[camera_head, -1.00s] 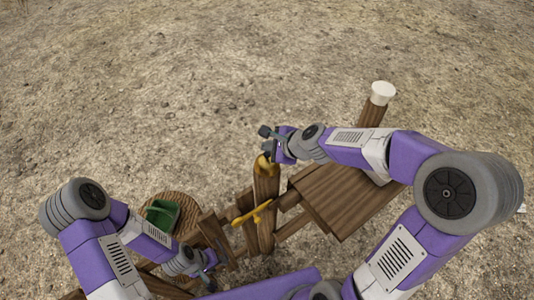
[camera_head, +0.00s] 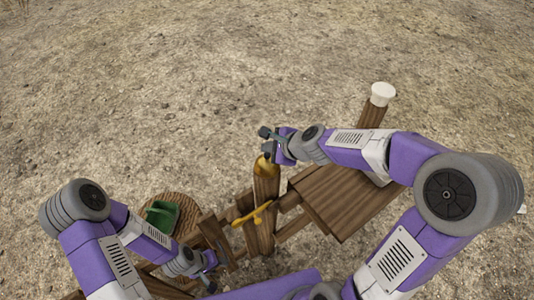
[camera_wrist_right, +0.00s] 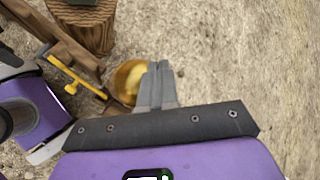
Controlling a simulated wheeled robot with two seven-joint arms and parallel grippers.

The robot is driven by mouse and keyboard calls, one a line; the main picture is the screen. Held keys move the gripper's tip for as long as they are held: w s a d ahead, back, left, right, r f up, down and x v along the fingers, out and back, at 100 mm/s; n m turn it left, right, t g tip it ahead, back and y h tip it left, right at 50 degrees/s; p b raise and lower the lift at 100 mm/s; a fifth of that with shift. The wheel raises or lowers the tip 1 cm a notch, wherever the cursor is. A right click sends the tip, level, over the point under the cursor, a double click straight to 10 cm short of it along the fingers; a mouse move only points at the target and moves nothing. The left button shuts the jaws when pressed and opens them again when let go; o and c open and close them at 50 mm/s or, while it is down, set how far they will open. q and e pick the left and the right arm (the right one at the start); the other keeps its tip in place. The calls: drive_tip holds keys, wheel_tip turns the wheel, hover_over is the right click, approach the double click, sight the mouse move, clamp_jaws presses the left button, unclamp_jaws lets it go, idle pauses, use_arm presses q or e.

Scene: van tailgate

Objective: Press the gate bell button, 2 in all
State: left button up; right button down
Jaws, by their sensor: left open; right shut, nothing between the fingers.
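The gate bell is a brass dome (camera_head: 264,166) on top of a wooden gate post (camera_head: 265,195) in the head view. The dome also shows in the right wrist view (camera_wrist_right: 127,82), partly covered by the fingers; I cannot make out a separate button. My right gripper (camera_head: 266,137) is shut and empty, just above the bell. In the wrist view its closed fingertips (camera_wrist_right: 160,68) lie over the dome's right side; I cannot tell whether they touch. My left gripper (camera_head: 210,277) is open and low at the left, away from the bell.
A yellow latch handle (camera_head: 252,214) sits on the gate below the bell. A wooden table top (camera_head: 343,200) is right of the post, with a white-capped post (camera_head: 383,94) behind. A green scoop-like object (camera_head: 163,215) rests on a round stump (camera_head: 187,207) at left. Open ground lies beyond.

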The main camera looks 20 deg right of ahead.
sight(269, 157)
drive_tip(key=shift+f, duration=0.15)
idle(0.6)
drive_tip(key=shift+f+b, duration=0.3)
drive_tip(key=shift+b, duration=0.15)
drive_tip(key=shift+f+b, duration=0.55)
idle(0.5)
idle(0.3)
drive_tip(key=shift+r+p, duration=1)
drive_tip(key=shift+p, duration=0.05)
wheel_tip(269, 157, up, 5)
drive_tip(key=p, duration=0.5)
